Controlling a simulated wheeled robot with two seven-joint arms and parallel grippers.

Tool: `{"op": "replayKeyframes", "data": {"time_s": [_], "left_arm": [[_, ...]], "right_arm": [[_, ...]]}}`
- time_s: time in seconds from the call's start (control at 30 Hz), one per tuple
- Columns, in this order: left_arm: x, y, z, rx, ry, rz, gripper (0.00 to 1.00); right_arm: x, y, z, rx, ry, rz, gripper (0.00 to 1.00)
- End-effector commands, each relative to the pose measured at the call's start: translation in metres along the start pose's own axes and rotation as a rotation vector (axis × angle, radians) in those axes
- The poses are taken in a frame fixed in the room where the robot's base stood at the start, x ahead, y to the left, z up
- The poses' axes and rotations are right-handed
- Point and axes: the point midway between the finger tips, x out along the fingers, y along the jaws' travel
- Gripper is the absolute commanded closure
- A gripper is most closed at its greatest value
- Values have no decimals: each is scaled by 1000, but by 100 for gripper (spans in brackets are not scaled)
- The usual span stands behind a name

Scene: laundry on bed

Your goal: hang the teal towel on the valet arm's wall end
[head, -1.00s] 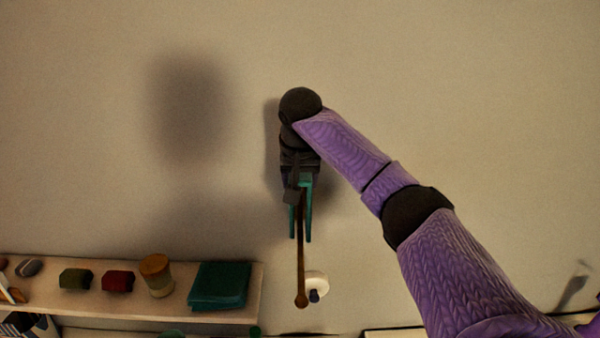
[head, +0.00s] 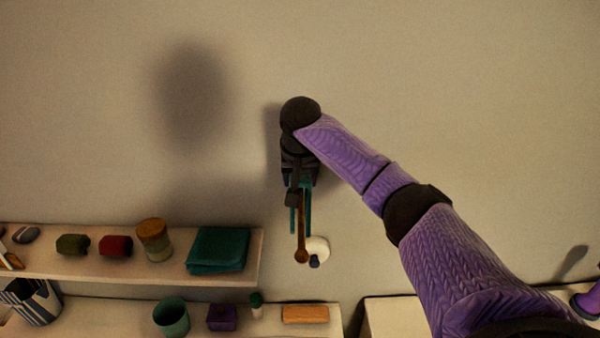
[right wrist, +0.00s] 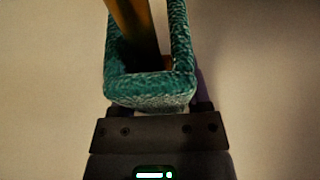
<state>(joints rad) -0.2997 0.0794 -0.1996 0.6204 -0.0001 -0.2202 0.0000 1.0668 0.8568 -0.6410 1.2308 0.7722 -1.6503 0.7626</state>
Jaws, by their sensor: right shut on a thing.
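The teal towel (head: 308,212) hangs from my right gripper (head: 299,187), which is shut on it. In the right wrist view the towel (right wrist: 150,90) forms a rectangular loop, with the brown valet arm (right wrist: 130,25) passing through its opening. In the head view the valet arm (head: 302,228) is a brown rod with a round knob at its lower end, in front of the towel. The rod's other end is hidden by my gripper. I cannot tell whether the towel rests on the rod. My left gripper is not in view.
A wall shelf (head: 120,267) at left holds a folded dark teal cloth (head: 219,249), a jar (head: 154,240) and small blocks. Below, another surface holds a green cup (head: 171,317), a purple box (head: 222,317) and an orange block (head: 305,314). The wall around my gripper is clear.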

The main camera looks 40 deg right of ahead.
Motion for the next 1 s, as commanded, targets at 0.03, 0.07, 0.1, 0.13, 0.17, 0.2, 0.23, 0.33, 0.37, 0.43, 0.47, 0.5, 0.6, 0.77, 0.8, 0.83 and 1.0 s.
{"op": "replayKeyframes", "data": {"time_s": [0.03, 0.07, 0.1, 0.13, 0.17, 0.2, 0.23, 0.33, 0.37, 0.43, 0.47, 0.5, 0.6, 0.77, 0.8, 0.83, 1.0], "left_arm": [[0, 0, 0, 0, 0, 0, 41], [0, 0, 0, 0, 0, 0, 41], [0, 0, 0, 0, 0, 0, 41], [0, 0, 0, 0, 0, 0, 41], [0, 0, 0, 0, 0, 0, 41], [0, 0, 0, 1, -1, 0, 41], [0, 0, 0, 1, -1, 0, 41], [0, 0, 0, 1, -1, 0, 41], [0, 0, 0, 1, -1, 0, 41], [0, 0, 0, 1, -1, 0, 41], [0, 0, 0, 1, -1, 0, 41], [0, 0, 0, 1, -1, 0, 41], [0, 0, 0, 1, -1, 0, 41], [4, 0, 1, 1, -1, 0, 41], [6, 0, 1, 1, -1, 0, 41], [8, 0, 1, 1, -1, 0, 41], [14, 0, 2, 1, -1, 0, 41]], "right_arm": [[1, 0, 0, 0, 0, 0, 98], [1, 0, 0, 0, 0, 0, 98], [1, 0, 0, 0, 0, 0, 98], [1, 0, 0, 0, 0, 0, 98], [0, 0, 0, 0, 0, 0, 98], [0, 0, 0, 0, 0, 0, 98], [0, 0, 0, 0, 0, 0, 98], [0, 0, 0, 0, 0, 0, 22], [0, 0, 0, 0, 0, 0, 15], [0, 0, 0, 0, 0, 0, 1], [0, 0, 0, 0, 0, 0, 0], [0, 0, 0, 0, 0, 0, 0], [0, 0, 0, 0, 0, 0, 0], [-12, -1, 0, -1, 3, -3, 0], [-20, -1, 0, -2, 4, -3, 0], [-28, -1, 0, -2, 6, -4, 0], [-72, -1, 0, 0, 5, -4, 0]]}}
